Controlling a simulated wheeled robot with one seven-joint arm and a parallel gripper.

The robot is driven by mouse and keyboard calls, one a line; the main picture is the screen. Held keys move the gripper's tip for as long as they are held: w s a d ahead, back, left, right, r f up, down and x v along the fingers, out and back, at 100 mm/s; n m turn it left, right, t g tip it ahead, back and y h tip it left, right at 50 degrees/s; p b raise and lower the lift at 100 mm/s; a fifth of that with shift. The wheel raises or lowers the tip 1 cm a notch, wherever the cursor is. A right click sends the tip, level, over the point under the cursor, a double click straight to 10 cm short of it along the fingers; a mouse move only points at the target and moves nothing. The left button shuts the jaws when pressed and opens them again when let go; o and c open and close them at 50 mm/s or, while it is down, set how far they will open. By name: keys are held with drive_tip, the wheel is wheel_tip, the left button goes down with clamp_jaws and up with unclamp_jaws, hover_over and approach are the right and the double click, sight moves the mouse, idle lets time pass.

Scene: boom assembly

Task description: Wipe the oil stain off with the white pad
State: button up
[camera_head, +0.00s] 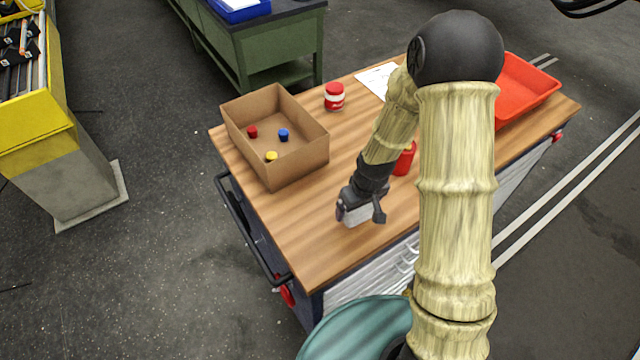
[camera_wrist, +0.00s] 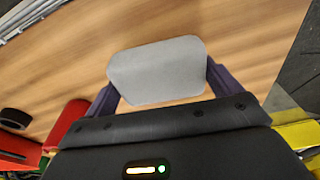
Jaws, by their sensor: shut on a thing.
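My gripper (camera_head: 359,210) is shut on the white pad (camera_head: 357,215), low over the front part of the wooden tabletop. In the wrist view the pad (camera_wrist: 158,69) is a pale grey-white block with rounded corners, between the two dark purple fingers of my gripper (camera_wrist: 157,88). I cannot tell whether the pad touches the wood. No oil stain shows in either view; the pad and my arm hide part of the tabletop.
On the workbench (camera_head: 318,240) a cardboard box (camera_head: 300,165) holds small red, blue and yellow caps. A red-and-white jar (camera_head: 334,97), a paper sheet (camera_head: 376,79), a red container (camera_head: 404,160) and an orange-red tray (camera_head: 524,90) are also there. Wood left of the pad is clear.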

drive_tip(key=r, duration=0.1)
drive_tip(key=r+p, duration=0.2)
drive_tip(key=shift+d+r, duration=0.2)
drive_tip(key=shift+d, duration=0.05)
drive_tip(key=shift+r, duration=0.2)
drive_tip(key=shift+s+a, duration=0.15)
drive_tip(key=shift+a, duration=0.2)
drive_tip(key=shift+d, duration=0.15)
